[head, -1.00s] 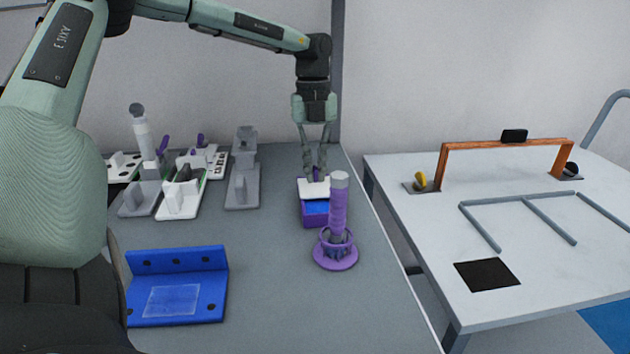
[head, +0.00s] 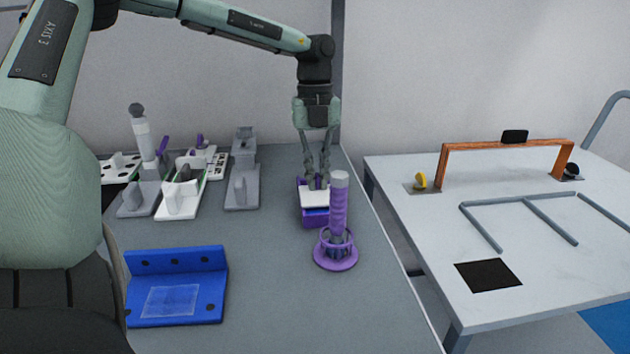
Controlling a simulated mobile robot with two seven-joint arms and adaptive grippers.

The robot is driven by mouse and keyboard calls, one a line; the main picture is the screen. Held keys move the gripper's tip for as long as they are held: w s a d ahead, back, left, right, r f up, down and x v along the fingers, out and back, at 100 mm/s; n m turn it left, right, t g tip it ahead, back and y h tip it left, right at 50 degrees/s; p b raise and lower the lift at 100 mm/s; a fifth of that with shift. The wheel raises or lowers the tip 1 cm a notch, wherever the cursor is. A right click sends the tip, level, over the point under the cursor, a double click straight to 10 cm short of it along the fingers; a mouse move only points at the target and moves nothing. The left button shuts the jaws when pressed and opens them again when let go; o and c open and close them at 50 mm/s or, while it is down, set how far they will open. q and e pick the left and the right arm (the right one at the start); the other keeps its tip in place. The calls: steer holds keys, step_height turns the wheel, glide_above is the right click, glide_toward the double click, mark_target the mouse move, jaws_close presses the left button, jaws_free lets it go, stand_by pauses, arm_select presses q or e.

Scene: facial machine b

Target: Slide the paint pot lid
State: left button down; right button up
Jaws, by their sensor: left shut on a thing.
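The paint pot (head: 314,217) is a small blue-purple box near the right side of the grey table. Its white lid (head: 312,199) lies on top, and a strip of purple shows behind the lid at the pot's far edge. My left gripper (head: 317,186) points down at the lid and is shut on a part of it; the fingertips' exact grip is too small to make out. The purple brush stand in front hides the pot's right side. My right gripper is not in view.
A purple brush stand (head: 338,225) stands upright just in front of the pot. A blue angled bracket (head: 180,260) lies at front left. Grey and white fixtures (head: 243,180) stand at the back left. The table's middle is clear. A white table (head: 540,220) with an orange arch stands right.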

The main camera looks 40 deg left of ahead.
arm_select(q)
steer(key=shift+s+d+f, duration=0.1)
steer(key=shift+s+f, duration=0.25)
steer(key=shift+f, duration=0.25)
steer(key=shift+s+d, duration=0.5)
steer(key=shift+d, duration=0.15)
steer(key=c, duration=1.8)
jaws_free()
steer(key=shift+w+f, duration=0.1)
